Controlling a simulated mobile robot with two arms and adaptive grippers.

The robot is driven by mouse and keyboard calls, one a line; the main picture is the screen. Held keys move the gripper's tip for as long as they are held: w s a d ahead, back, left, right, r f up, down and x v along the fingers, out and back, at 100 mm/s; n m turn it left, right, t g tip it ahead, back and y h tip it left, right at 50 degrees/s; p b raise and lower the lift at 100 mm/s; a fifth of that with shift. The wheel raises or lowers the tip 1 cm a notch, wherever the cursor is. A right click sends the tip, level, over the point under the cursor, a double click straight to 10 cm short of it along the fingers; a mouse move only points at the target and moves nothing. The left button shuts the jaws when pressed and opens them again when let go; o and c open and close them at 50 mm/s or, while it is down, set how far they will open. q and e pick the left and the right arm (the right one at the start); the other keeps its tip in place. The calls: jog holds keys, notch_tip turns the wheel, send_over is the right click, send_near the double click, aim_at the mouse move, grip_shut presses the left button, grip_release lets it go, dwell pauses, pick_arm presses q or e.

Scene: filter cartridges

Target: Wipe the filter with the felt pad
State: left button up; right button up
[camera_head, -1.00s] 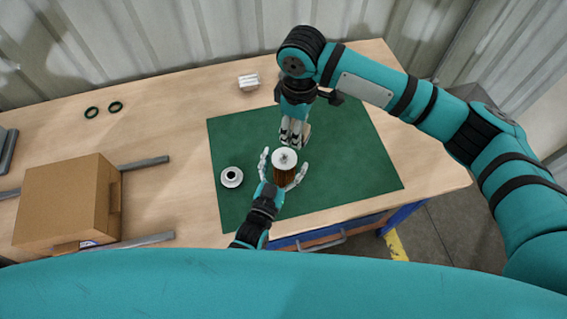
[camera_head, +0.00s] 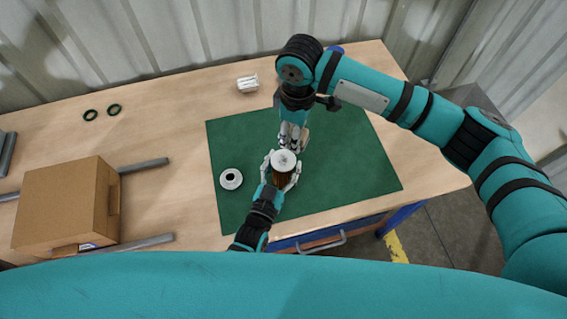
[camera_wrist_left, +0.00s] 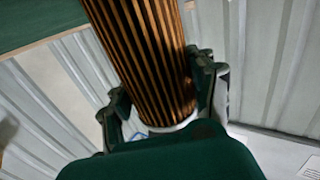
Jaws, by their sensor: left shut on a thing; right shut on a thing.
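The filter (camera_head: 283,180) stands on the green mat (camera_head: 350,165), with a white end cap on top and brown pleats below. My left gripper (camera_head: 281,169) is shut around it from the near side. In the left wrist view the pleated filter (camera_wrist_left: 150,60) sits between the fingers of my left gripper (camera_wrist_left: 158,98). My right gripper (camera_head: 293,136) points down just behind the filter and is shut on a small beige piece, apparently the felt pad (camera_head: 304,138), mostly hidden by the fingers. Whether the pad touches the filter cannot be told.
A white round part with a dark centre (camera_head: 231,179) lies on the mat's left side. A cardboard box (camera_head: 65,205) stands at the left between grey rails (camera_head: 145,164). The mat's right side is clear.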

aim_at(279, 163)
jog(key=shift+f, duration=2.1)
jog(key=shift+f, duration=1.25)
jog(key=shift+s+a, duration=0.45)
jog(key=shift+a, duration=0.4)
jog(key=shift+s+a, duration=0.5)
jog(key=shift+a, duration=0.4)
jog(key=shift+s+a, duration=0.45)
jog(key=shift+a, duration=0.4)
jog(key=shift+w+d+f, duration=0.1)
jog(key=shift+w+d, duration=0.35)
jog(key=shift+d, duration=0.45)
jog(key=shift+w+d+f, duration=0.1)
jog(key=shift+w+d, duration=0.35)
jog(key=shift+d, duration=0.45)
jog(key=shift+w+d+f, duration=0.1)
jog(key=shift+w+d, duration=0.35)
jog(key=shift+d, duration=0.45)
jog(key=shift+s+a+r, duration=0.1)
jog(key=shift+s+a, duration=0.25)
jog(key=shift+a, duration=0.3)
jog(key=shift+s+a+f, duration=0.1)
jog(key=shift+s+a, duration=0.3)
jog(key=shift+a, duration=0.25)
jog(key=shift+s+a+r, duration=0.1)
jog(key=shift+s+a, duration=0.25)
jog(key=shift+a, duration=0.3)
jog(key=shift+c, duration=0.6)
jog(key=shift+s+a+r, duration=0.2)
jog(key=shift+s+a, duration=0.1)
jog(key=shift+a, duration=0.45)
